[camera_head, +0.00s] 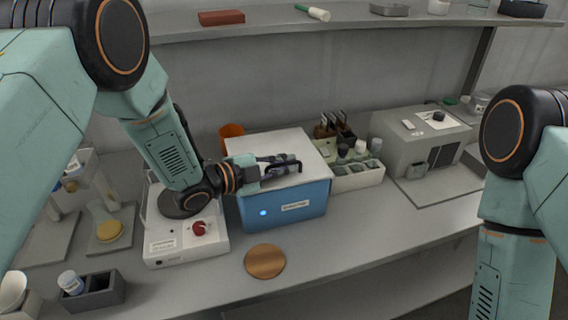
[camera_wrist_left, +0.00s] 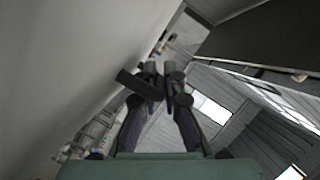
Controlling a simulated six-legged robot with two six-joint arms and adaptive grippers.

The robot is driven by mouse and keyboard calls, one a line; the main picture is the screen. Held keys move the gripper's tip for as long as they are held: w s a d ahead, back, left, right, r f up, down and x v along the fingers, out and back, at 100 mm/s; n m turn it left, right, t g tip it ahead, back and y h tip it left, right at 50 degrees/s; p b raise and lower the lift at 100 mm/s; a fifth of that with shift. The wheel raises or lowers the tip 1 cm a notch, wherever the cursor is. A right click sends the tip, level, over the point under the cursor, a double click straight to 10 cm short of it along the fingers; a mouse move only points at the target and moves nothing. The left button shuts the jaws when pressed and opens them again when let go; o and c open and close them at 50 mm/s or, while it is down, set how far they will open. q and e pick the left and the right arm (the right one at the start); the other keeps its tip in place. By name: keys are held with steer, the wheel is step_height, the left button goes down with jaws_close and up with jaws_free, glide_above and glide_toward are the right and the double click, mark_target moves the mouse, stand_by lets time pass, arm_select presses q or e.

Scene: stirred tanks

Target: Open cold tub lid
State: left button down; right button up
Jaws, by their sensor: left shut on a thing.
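The cold tub (camera_head: 312,196) is a blue box with a label and a lit blue spot on its front. Its pale lid (camera_head: 268,143) lies on top and looks closed, with a black handle (camera_head: 297,165) near its front right. My left gripper (camera_head: 282,165) reaches over the lid from the left and is shut on the handle. In the left wrist view the fingers (camera_wrist_left: 161,82) close around the dark handle bar (camera_wrist_left: 133,83), beside the pale lid surface (camera_wrist_left: 70,50). My right arm shows at the right edge; its gripper is out of view.
A white stirrer with a red knob (camera_head: 199,228) stands close left of the tub. An orange cup (camera_head: 231,131) is behind it, a rack of bottles (camera_head: 357,182) to its right, and a grey machine (camera_head: 415,135) beyond. A copper disc (camera_head: 265,261) lies in front. A shelf (camera_head: 340,25) hangs above.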

arm_select(q)
steer(key=w+a+r+n+g+p, duration=0.2)
steer(key=w+r+n+p, duration=0.3)
steer(key=r+p, duration=0.5)
steer(key=shift+w+r+g, duration=0.2)
steer(key=shift+r+g, duration=0.2)
steer(key=shift+g, duration=0.2)
steer(key=c, duration=1.8)
jaws_free()
steer(key=shift+o, duration=0.4)
steer(key=shift+s, duration=0.1)
steer(key=shift+a, duration=0.1)
